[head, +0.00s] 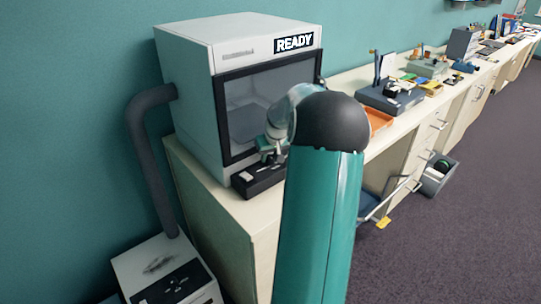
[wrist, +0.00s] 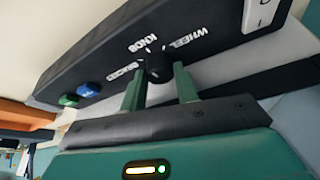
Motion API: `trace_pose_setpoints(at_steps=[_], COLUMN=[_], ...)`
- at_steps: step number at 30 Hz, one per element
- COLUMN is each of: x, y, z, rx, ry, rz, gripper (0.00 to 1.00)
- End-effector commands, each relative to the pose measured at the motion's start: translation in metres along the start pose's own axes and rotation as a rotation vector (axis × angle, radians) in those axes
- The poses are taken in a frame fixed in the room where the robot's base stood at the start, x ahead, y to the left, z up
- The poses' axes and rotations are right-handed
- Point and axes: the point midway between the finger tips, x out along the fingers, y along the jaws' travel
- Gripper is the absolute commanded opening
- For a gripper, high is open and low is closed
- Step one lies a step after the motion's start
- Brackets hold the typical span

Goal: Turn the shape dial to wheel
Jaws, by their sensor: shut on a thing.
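The shape dial (wrist: 157,68) is a small black knob on a black control panel (wrist: 222,38), with white labels reading KNOB, WHEEL and a third, hard-to-read word around it. Which label it points to is unclear. My gripper (wrist: 160,80) has its two green fingers on either side of the dial, shut on it. In the head view the panel (head: 246,183) sits at the base of a white machine (head: 185,75) marked READY. My gripper (head: 269,155) is over the panel there, partly hidden by my arm, and the dial cannot be made out.
Blue (wrist: 89,89) and green (wrist: 69,100) buttons and a white switch (wrist: 261,14) are on the same panel. The machine's dark-framed window (head: 262,100) rises just behind the panel. An orange tray (head: 379,121) stands along the bench to the right.

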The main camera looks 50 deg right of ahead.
Motion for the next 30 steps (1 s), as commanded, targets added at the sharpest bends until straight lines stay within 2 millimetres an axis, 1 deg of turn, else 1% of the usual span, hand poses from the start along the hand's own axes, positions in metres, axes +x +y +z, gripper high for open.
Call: trace_pose_setpoints(at_steps=[1, 8, 21, 22, 23, 30], x=[-0.0005, -0.0006, -0.0006, -0.0006, -0.0005, -0.0003], y=[-0.0027, -0.002, -0.0014, -0.0014, -0.0014, -0.0009], z=[-0.0026, -0.0026, -0.0025, -0.0025, -0.0024, -0.0011], rx=[0.016, 0.076, 0.088, 0.088, 0.088, 0.088], ry=[0.005, 0.006, 0.006, 0.006, 0.006, 0.002], rz=[0.008, 0.033, 0.037, 0.037, 0.037, 0.037], gripper=[0.08, 0.07, 0.07, 0.34, 0.39, 0.39])
